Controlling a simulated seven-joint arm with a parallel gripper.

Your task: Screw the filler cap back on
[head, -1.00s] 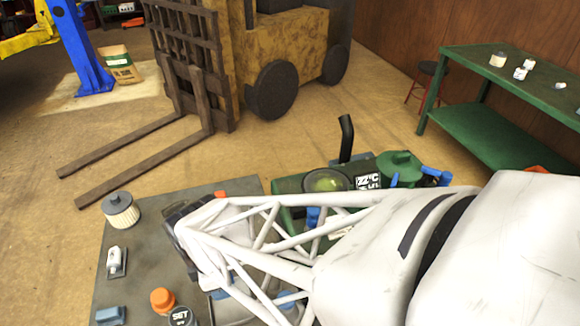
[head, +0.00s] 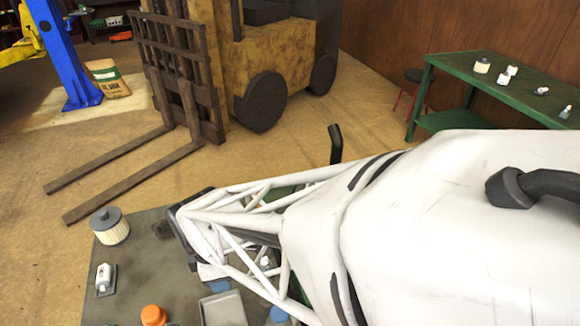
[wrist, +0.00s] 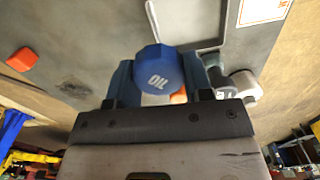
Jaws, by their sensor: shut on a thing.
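The blue filler cap (wrist: 158,70), many-sided and marked OIL, shows in the middle of the wrist view. My gripper (wrist: 160,80) is shut on it, with a blue finger on each side. The cap is held over the grey bench top; I cannot tell its height. The green machine is almost wholly covered by my arm there. Only its upright black pipe (head: 335,143) shows clearly. The filler opening is not in sight.
On the grey bench (head: 150,270) stand a ribbed filter (head: 109,226), a small white bottle (head: 104,279), an orange-capped item (head: 153,315) and a grey tray (head: 222,308). A forklift (head: 265,60) and a green side table (head: 500,85) stand beyond. The floor between is clear.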

